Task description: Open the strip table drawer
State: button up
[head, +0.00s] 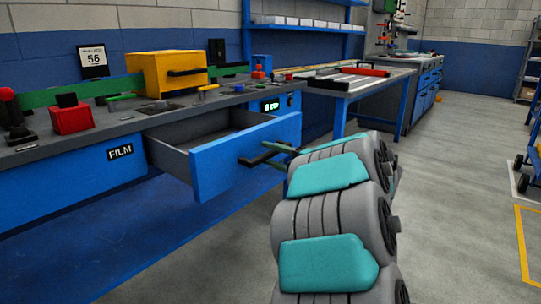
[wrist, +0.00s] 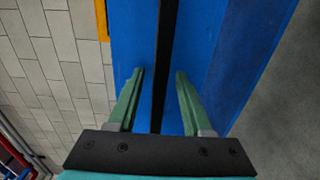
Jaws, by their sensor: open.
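A drawer with a blue front (head: 225,165) stands pulled out from the workbench (head: 90,155), and its grey inside (head: 185,145) shows and looks empty. A black bar handle (head: 256,160) is on the drawer front. My gripper (head: 273,150) is at this handle, coming from the right. In the wrist view my gripper (wrist: 160,74) is open, with one green finger on each side of the black bar (wrist: 164,40). The fingers look apart from the bar. The arm hides part of the floor and the bench behind it.
A yellow box (head: 168,73), a red block (head: 72,118) and a "56" sign (head: 93,58) stand on the workbench. A second blue table (head: 345,88) with a red-handled tool stands behind. The grey floor (head: 460,200) at right is clear.

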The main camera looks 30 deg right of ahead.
jog(key=v, duration=0.7)
jog(key=shift+s, duration=0.3)
jog(key=shift+d, duration=0.1)
